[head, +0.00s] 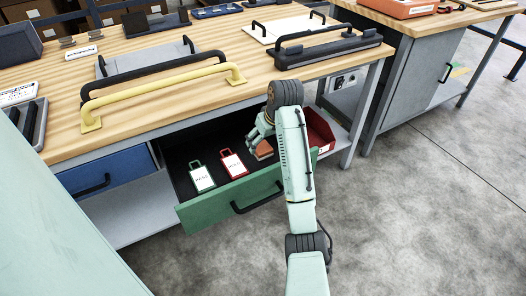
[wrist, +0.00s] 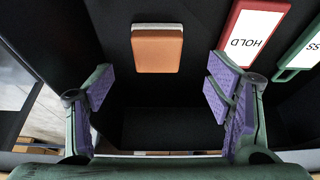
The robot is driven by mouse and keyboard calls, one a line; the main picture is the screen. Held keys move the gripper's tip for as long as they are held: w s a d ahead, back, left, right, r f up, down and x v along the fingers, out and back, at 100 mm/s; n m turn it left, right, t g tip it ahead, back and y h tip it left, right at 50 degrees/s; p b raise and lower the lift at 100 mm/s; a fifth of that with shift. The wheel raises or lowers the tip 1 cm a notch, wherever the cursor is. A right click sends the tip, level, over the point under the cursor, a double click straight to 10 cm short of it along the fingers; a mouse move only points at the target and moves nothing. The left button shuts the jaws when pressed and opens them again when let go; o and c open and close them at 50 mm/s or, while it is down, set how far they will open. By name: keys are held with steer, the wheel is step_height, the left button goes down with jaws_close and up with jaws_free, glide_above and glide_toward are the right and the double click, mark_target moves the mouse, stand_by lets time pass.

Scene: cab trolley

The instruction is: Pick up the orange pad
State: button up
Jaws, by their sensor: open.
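The orange pad (wrist: 157,50) lies on the black floor of an open green drawer (head: 228,203). In the head view the pad (head: 263,151) is partly hidden by my arm. My gripper (wrist: 157,92) is open and empty, with its purple-padded fingers spread wide. In the wrist view the pad shows beyond the fingertips, roughly between them sideways, and nothing touches it. In the head view my gripper (head: 258,132) is over the right part of the drawer.
A red HOLD tag (head: 233,164) and a green PASS tag (head: 202,178) lie in the drawer left of the pad. A red bin (head: 320,130) is to the right. The workbench top (head: 190,95) with a yellow handle bar (head: 160,92) stands above the drawer's back.

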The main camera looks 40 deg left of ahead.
mark_target(262, 147)
steer(key=shift+p+x, duration=0.6)
steer(key=shift+x, duration=2.05)
steer(key=shift+w, duration=0.2)
steer(key=c, duration=1.3)
steer(key=shift+o, duration=0.2)
step_height(262, 147, up, 10)
steer(key=b, duration=0.1)
